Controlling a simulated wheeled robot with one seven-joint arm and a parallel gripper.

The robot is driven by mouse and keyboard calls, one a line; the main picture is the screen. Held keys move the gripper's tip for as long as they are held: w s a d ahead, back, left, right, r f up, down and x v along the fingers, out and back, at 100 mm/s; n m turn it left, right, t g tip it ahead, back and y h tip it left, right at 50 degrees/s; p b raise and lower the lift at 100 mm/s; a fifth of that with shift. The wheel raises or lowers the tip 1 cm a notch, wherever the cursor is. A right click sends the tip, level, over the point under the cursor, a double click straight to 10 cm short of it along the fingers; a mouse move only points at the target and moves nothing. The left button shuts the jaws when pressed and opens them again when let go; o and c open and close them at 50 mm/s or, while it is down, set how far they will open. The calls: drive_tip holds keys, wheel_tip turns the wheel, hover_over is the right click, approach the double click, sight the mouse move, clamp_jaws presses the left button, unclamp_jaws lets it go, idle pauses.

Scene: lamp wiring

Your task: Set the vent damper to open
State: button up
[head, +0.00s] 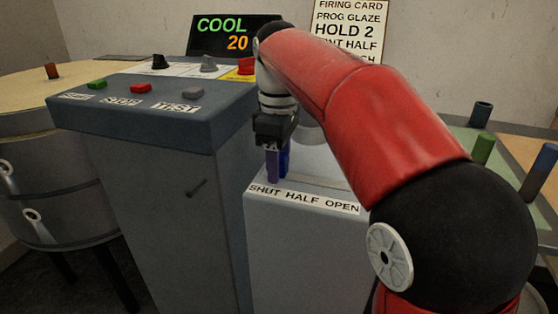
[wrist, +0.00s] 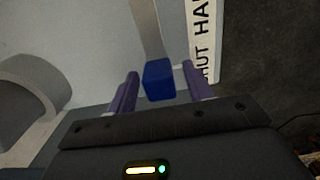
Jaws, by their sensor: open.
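The vent damper's blue handle (wrist: 158,80) stands on the grey box (head: 300,255) beside the console, and it also shows partly hidden in the head view (head: 285,160). A label strip (head: 303,198) on the box reads SHUT HALF OPEN from left to right. The handle is near the SHUT end. In the wrist view a pale slot (wrist: 149,30) runs away from the handle alongside the label. My gripper (wrist: 158,85) is open, with one purple finger on each side of the handle and small gaps between. In the head view my gripper (head: 274,168) points down at the box's left end.
The console (head: 160,125) stands left, with green, red and grey buttons, several knobs and a display (head: 235,36) reading COOL 20. A wall card (head: 349,28) is partly hidden by my arm. A round kiln-like drum (head: 50,170) is far left; colored cylinders (head: 484,148) stand right.

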clamp_jaws()
drive_tip(key=s+d, duration=0.1)
drive_tip(key=d, duration=0.3)
drive_tip(key=s+d, duration=0.2)
drive_tip(key=d, duration=0.3)
drive_tip(key=s+d, duration=0.2)
drive_tip(key=d, duration=0.2)
drive_tip(key=shift+d, duration=0.3)
unclamp_jaws()
drive_tip(key=shift+r, duration=0.15)
wheel_tip(320, 180, up, 8)
drive_tip(key=p, duration=0.1)
drive_tip(key=shift+f, duration=0.2)
